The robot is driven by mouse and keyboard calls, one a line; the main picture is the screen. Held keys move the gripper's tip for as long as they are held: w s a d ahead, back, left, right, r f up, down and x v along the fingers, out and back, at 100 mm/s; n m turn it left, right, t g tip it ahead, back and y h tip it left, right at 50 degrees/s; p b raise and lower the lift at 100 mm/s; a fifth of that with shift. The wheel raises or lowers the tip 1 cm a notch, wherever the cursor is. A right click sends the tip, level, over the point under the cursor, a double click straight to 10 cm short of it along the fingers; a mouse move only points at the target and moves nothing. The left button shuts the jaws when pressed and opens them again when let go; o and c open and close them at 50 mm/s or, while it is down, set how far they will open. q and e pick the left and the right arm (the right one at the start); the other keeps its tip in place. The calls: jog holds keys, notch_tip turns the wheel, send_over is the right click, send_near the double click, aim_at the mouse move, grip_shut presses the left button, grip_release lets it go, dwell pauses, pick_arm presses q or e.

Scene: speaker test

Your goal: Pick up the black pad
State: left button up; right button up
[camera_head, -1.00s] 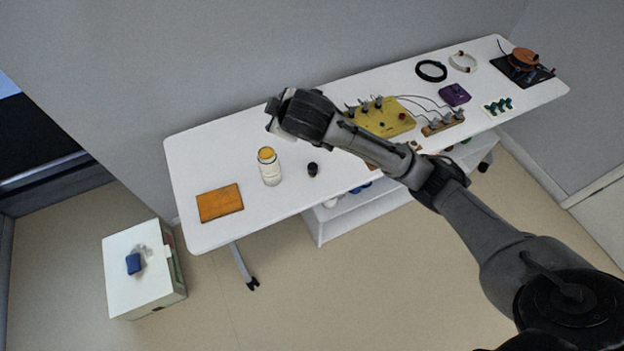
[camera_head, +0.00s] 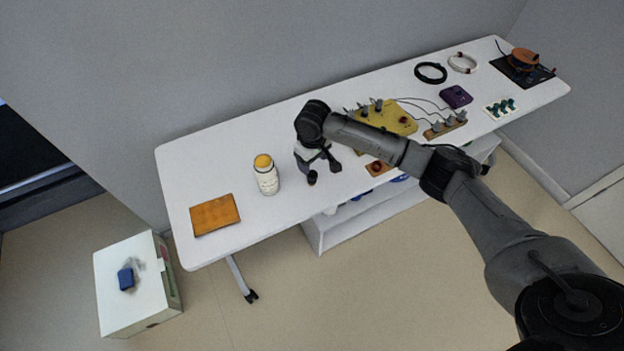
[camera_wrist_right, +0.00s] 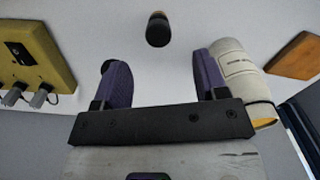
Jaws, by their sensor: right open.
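A flat black pad (camera_head: 505,72) lies at the far right end of the white table, with an orange-brown device on it. A small dark round piece (camera_head: 312,178) stands on the table near my right gripper (camera_head: 321,164); I cannot tell whether it counts as the black pad. The right wrist view shows this piece (camera_wrist_right: 158,29) as a short black cylinder beyond and between the fingertips, apart from them. My right gripper (camera_wrist_right: 158,75) is open and empty, with purple-grey fingers. My left gripper is out of view.
A white jar with a yellow lid (camera_head: 266,177) stands left of my right gripper, and an orange-brown board (camera_head: 214,214) lies farther left. A yellow board with knobs (camera_head: 390,119) and wires lies behind my forearm. A black ring (camera_head: 431,72) lies at the back.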

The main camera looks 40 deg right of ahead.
aim_at(312, 173)
notch_tip(312, 173, down, 4)
jog(key=shift+f+b, duration=0.25)
jog(key=shift+b, duration=0.15)
jog(key=shift+w+f+b, duration=0.15)
jog(key=shift+f+b, duration=0.2)
jog(key=shift+f, duration=0.3)
jog(key=f, duration=0.1)
jog(key=f+b, duration=0.1)
jog(key=f, duration=0.1)
jog(key=shift+w+d+f, duration=0.1)
jog(key=shift+w+d, duration=0.05)
jog(key=shift+w, duration=0.05)
jog(key=shift+f, duration=0.35)
jog(key=shift+c, duration=0.3)
jog(key=shift+c, duration=1.4)
jog(key=c, duration=0.8)
jog(key=shift+o, duration=0.2)
jog(key=shift+r, duration=0.15)
